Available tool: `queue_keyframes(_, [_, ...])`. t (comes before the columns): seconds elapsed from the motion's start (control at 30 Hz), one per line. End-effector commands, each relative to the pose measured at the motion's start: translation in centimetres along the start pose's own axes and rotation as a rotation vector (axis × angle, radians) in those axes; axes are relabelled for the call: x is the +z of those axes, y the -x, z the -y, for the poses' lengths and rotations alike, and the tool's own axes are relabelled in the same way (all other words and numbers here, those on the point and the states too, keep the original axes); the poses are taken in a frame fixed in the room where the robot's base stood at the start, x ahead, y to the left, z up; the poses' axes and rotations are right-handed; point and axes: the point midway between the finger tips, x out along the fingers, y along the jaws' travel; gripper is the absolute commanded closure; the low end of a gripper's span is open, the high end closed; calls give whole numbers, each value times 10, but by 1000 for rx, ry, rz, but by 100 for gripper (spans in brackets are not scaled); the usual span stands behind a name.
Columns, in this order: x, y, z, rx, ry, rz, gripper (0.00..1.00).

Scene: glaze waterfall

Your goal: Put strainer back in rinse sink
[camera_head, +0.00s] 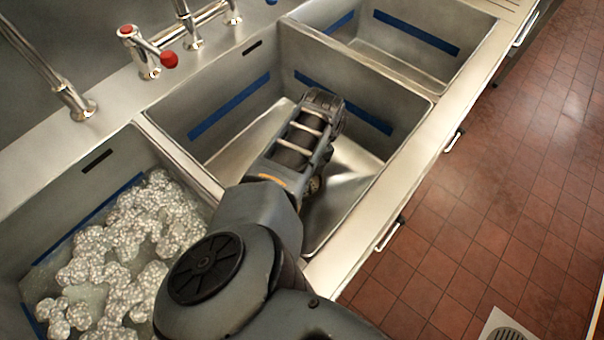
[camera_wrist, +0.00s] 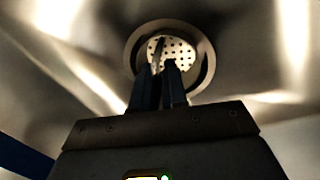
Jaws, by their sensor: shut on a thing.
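The rinse sink appears to be the middle steel basin (camera_head: 235,155) in the head view, with a blue line around its walls. My gripper reaches down into this basin, and my arm hides its tips in the head view. In the wrist view my gripper (camera_wrist: 160,70) is shut on the strainer (camera_wrist: 178,50), a round pale disc with many small holes. The strainer is at or just over a round drain opening (camera_wrist: 206,72) in the basin floor. I cannot tell whether it is fully seated.
Another basin (camera_head: 400,50) lies beyond at the upper right. A tap with red knobs (camera_head: 147,55) stands on the back ledge. A steel front rim (camera_head: 420,135) borders the red tiled floor.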

Motion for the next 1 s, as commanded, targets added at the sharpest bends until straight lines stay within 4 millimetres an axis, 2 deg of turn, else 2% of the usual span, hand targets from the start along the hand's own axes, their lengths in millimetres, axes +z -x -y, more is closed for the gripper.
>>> queue_keyframes(0.23, [0,-3,1,0,0,-1,100])
queue_keyframes(0.27, [0,-3,1,0,0,0,85])
queue_keyframes(0.5, [0,-2,0,0,0,0,62])
queue_keyframes(0.77, [0,-1,0,0,0,0,62])
queue_keyframes(1.0, [0,22,-1,-1,0,0,62])
